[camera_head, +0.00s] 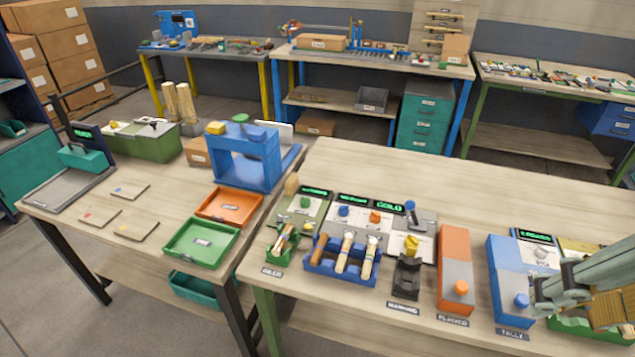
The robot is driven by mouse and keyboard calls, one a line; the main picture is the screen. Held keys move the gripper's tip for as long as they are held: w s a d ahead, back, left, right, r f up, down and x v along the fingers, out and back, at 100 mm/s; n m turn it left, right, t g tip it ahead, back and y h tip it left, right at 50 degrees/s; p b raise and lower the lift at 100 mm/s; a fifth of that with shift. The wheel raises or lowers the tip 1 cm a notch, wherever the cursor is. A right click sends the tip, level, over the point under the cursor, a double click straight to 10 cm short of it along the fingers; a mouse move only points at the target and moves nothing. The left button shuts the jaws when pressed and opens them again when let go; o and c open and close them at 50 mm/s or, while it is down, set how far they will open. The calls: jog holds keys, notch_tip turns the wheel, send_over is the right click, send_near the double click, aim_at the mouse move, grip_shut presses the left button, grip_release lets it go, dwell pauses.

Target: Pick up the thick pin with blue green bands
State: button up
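My gripper (543,298) is at the right edge, low over or beside a green tray (570,328) at the right end of the front bench. Its fingers are small and partly hidden, so I cannot tell whether they are open or hold anything. Several wooden pins stand or lean in a blue rack (318,268), including a brown pin (320,246), a pale pin (344,252) and another pale pin (370,258). A smaller green bin (283,252) left of the rack holds more turned pieces. No blue-green bands can be made out clearly on any pin.
Right of the rack stand a black holder (407,278), an orange-and-grey station (456,270) and a blue station (508,275) close to my gripper. Behind the rack are several small displays. The left table carries an orange tray (229,206), a green tray (201,243) and a blue press-like frame (247,158). The back of the front bench is clear.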

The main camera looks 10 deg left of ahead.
jog(key=o, duration=1.5)
jog(key=shift+o, duration=0.2)
jog(key=shift+w, duration=0.1)
